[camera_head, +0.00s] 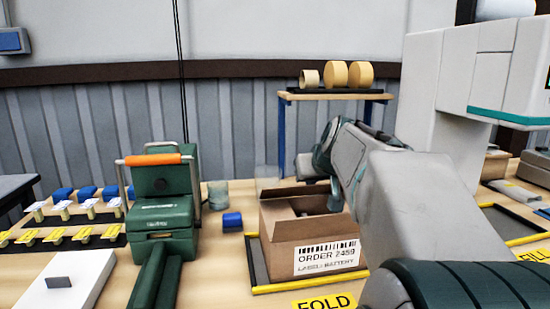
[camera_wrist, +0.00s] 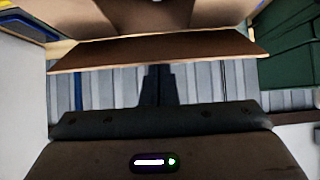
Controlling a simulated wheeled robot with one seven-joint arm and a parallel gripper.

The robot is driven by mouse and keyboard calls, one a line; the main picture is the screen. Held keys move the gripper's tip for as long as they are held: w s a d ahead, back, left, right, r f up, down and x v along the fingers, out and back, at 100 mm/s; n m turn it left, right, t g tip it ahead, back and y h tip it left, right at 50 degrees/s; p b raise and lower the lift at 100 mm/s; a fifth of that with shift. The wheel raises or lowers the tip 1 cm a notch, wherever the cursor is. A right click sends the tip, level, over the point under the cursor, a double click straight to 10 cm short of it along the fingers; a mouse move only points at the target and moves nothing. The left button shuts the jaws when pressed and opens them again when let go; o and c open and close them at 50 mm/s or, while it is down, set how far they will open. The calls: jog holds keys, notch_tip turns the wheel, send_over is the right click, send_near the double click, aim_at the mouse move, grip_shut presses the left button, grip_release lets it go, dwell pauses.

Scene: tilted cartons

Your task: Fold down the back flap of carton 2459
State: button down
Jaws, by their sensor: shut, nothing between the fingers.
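Carton 2459 (camera_head: 328,258) is a brown box with a white "ORDER 2459" label on its front, standing open at the top in the head view. My arm reaches over its right side, and my gripper is mostly hidden there behind the arm and wrist. In the wrist view the carton's brown wall (camera_wrist: 160,20) is at the top. A brown flap (camera_wrist: 155,52) sticks out across the picture below it. My gripper (camera_wrist: 157,69) is shut and empty, its dark fingertips at the flap's lower edge. I cannot tell whether they touch it.
The carton sits on a dark, yellow-edged mat (camera_head: 258,262) on the wooden bench. A small shelf with tape rolls (camera_head: 336,75) is behind. Another dark mat (camera_head: 495,222) lies right.

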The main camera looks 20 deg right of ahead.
jog(key=shift+r, duration=0.1)
jog(key=shift+r+p, duration=0.7)
jog(key=shift+r, duration=0.15)
